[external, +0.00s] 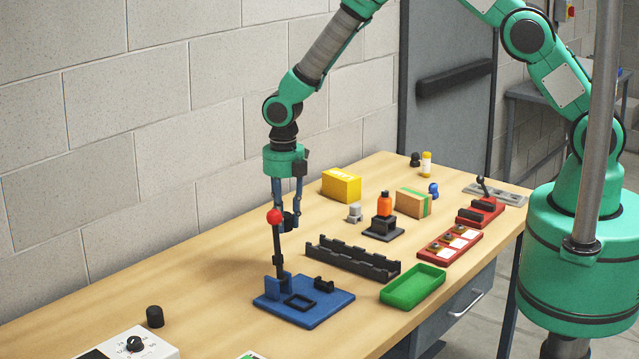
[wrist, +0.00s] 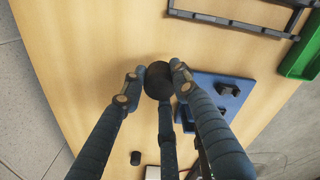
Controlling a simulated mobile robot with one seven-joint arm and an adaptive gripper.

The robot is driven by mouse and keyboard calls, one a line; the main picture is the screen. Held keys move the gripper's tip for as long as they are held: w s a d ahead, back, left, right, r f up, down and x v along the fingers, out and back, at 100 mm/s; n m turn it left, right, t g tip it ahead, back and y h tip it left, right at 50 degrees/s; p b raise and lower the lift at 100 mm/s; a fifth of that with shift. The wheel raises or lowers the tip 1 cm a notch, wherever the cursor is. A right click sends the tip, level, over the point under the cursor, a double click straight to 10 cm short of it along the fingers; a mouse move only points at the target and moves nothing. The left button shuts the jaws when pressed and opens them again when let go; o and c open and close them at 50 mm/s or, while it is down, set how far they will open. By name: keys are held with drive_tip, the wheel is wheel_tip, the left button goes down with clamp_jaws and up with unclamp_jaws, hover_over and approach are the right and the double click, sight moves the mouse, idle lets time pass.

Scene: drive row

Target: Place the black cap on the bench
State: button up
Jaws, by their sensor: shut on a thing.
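My gripper (external: 287,222) points down above the bench, just behind the red-balled lever in the external view. It is shut on a dark, rounded piece, which I take to be the black cap (wrist: 158,80); it shows between the fingertips in the wrist view. In the external view the cap (external: 290,221) is partly hidden by the fingers and the red ball. It is held clear of the wooden bench (external: 215,285). Another black cylindrical piece (external: 155,316) stands on the bench at the front left.
The lever with a red ball (external: 274,216) rises from a blue plate (external: 320,309) close to my gripper. A black rack (external: 352,261) and green tray (external: 412,287) lie to the right. A yellow box (external: 341,186) stands behind.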

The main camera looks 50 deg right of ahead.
drive_tip(key=w+d+m+b, duration=0.1)
drive_tip(key=w+d+m, duration=0.3)
drive_tip(key=d, duration=1.2)
drive_tip(key=w+d+m+b, duration=0.1)
drive_tip(key=w+d+m, duration=0.25)
drive_tip(key=d, duration=1.25)
drive_tip(key=s+d+m+b, duration=0.1)
drive_tip(key=s+d+m, duration=0.15)
drive_tip(key=d, duration=0.85)
drive_tip(key=s+d+m, duration=0.1)
drive_tip(key=d+m, duration=0.3)
drive_tip(key=d, duration=0.8)
drive_tip(key=shift+s+f, duration=0.15)
drive_tip(key=shift+f, duration=2.35)
drive_tip(key=shift+d, duration=0.1)
hover_over(363, 180)
drive_tip(key=shift+f, duration=0.75)
drive_tip(key=shift+f, duration=1.8)
